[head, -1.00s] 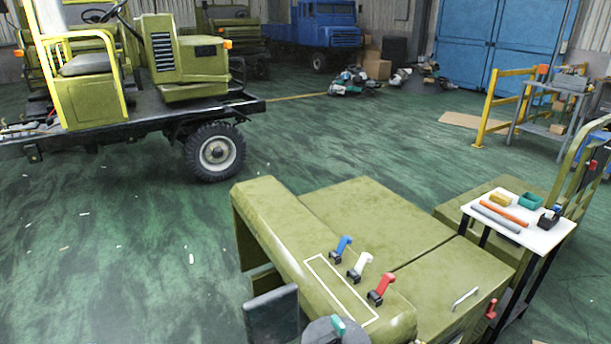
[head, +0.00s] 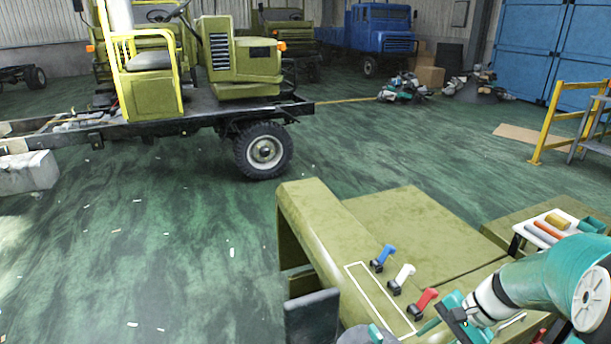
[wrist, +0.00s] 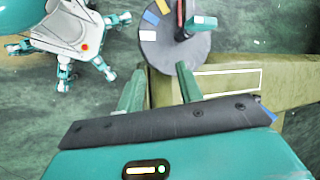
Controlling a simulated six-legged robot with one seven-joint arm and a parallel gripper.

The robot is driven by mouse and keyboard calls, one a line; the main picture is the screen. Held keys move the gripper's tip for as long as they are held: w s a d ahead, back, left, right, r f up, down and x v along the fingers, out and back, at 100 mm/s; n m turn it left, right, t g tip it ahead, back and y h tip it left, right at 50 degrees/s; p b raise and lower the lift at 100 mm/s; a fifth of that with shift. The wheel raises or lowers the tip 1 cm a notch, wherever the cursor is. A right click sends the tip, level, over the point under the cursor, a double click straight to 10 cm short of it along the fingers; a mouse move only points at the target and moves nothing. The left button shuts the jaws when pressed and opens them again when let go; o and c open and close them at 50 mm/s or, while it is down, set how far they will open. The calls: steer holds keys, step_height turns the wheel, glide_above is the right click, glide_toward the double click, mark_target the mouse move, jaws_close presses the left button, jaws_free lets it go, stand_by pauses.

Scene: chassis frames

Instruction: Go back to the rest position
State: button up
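My gripper (head: 448,318) is at the lower right of the head view, at the end of my teal and white arm, near the red-handled lever. In the wrist view its two teal fingers (wrist: 160,72) are apart with nothing between them. The olive console (head: 322,235) bears a blue lever (head: 384,257), a white lever (head: 401,278) and a red lever (head: 424,301) beside a white outlined rectangle (head: 372,294). The outline also shows in the wrist view (wrist: 228,70). A grey disc (wrist: 158,45) with coloured patches lies beyond the fingers.
A small white-topped table (head: 522,232) with orange and grey rods, a yellow block and a teal bin stands at right, partly behind my arm. An olive vehicle (head: 240,60) stands upper left. A yellow rail (head: 550,125) is at right. Green floor (head: 180,230) at left is mostly clear.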

steer(key=s+a+r+n+t+h, duration=0.2)
steer(key=s+a+r+n, duration=0.3)
steer(key=r, duration=0.3)
steer(key=s+a+r+n+t+h, duration=0.2)
steer(key=s+a+r+n+h, duration=0.2)
steer(key=a+r, duration=0.4)
steer(key=shift+s+n, duration=0.8)
steer(key=shift+n, duration=0.3)
steer(key=shift+d, duration=0.15)
